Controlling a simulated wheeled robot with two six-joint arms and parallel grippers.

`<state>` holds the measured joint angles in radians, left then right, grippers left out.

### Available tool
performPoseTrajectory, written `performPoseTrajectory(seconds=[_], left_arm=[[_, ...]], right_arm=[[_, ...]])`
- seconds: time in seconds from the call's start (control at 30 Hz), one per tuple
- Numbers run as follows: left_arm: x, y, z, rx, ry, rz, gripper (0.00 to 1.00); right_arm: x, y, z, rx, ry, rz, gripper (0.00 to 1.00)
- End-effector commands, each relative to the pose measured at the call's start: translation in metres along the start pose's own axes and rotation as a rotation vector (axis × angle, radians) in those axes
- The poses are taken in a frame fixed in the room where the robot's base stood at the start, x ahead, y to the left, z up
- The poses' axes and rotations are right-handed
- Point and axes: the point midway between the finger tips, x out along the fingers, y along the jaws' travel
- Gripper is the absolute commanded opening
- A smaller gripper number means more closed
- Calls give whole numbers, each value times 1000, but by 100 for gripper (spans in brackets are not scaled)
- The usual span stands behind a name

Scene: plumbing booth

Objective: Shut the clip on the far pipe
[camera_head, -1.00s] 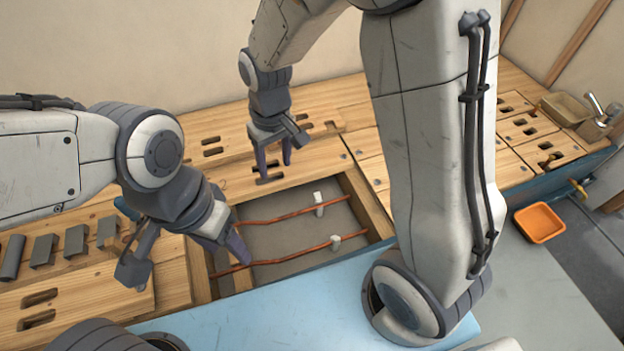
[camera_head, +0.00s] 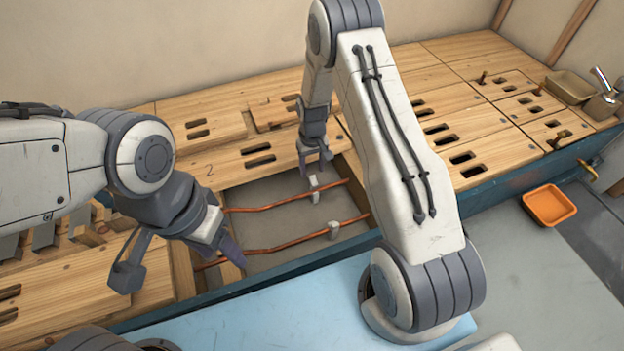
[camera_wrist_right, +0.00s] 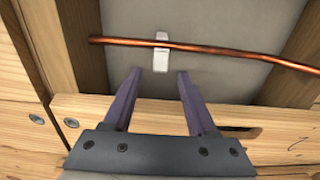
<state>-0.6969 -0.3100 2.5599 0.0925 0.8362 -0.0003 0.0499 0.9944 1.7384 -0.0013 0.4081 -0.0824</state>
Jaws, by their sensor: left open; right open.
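The far copper pipe (camera_head: 268,207) runs across a grey recess, with a small white clip (camera_head: 313,188) standing at it towards the right. In the right wrist view the pipe (camera_wrist_right: 225,51) crosses the clip (camera_wrist_right: 161,58), which shows above and below it; I cannot tell how far the clip is open. My right gripper (camera_head: 315,164) is open and empty, just behind the far clip in the head view. In the right wrist view its fingertips (camera_wrist_right: 158,72) point at the clip, one either side, apart from it. My left gripper (camera_head: 178,262) is open at the recess's left end.
A near copper pipe (camera_head: 290,244) with its own white clip (camera_head: 334,230) runs in front of the far one. Wooden boards (camera_head: 228,161) border the recess. An orange tray (camera_head: 549,206) lies at the right.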

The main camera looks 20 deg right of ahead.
Motion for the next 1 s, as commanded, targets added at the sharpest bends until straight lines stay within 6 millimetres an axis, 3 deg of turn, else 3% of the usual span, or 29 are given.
performPoseTrajectory(seconds=[0.03,0.2,0.57,0.7,0.73,1.0], left_arm=[[10,-1,1,0,0,0,57],[20,-1,1,0,0,0,57],[20,-2,1,0,0,0,57],[20,-1,1,0,0,0,57],[20,-1,1,0,0,0,57],[20,-1,1,0,0,0,57]], right_arm=[[14,0,0,0,-1,0,57],[29,0,0,0,0,0,57],[32,0,0,0,0,0,57],[32,0,0,0,-1,0,8],[32,0,0,0,-1,0,0],[31,0,1,0,3,-1,0]])
